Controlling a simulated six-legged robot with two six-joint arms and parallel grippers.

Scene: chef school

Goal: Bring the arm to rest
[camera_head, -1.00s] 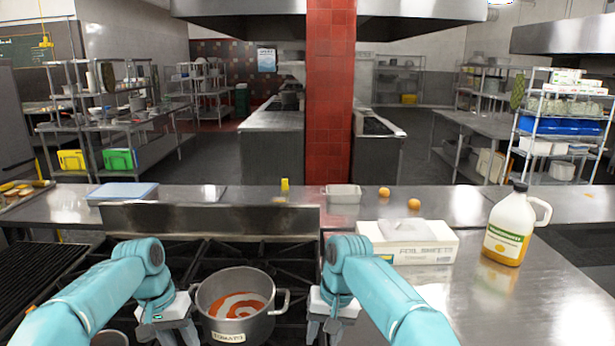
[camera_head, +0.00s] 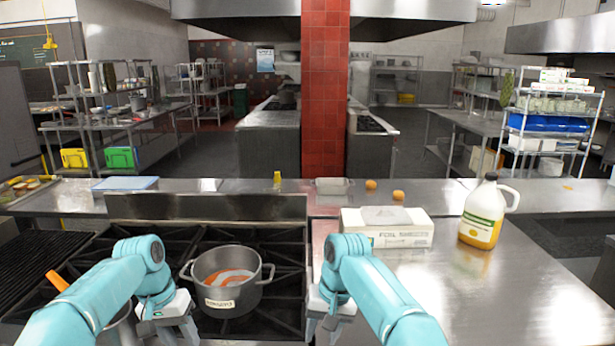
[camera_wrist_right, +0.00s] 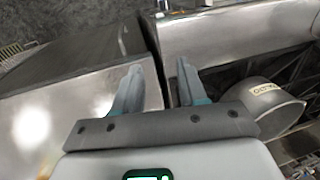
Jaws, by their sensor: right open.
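My right arm (camera_head: 375,285) comes in from the lower right in the head view, with its gripper (camera_head: 325,330) pointing down at the stove's right edge. In the right wrist view the right gripper (camera_wrist_right: 155,85) is open, with nothing between its fingers. My left arm (camera_head: 100,300) comes in from the lower left. Its gripper (camera_head: 178,332) hangs low over the stove, left of the pot, and its fingertips are cut off by the frame edge. A grey labelled pot (camera_head: 226,300) with red and pale contents stands on the stove between the two grippers, apart from the right one.
A foil sheets box (camera_head: 400,236) and a juice jug (camera_head: 484,215) stand on the steel counter (camera_head: 480,290) at right. Two orange round items (camera_head: 371,185) and a small metal pan (camera_head: 333,186) lie behind. An orange handle (camera_head: 57,281) shows at left. The counter's front right is clear.

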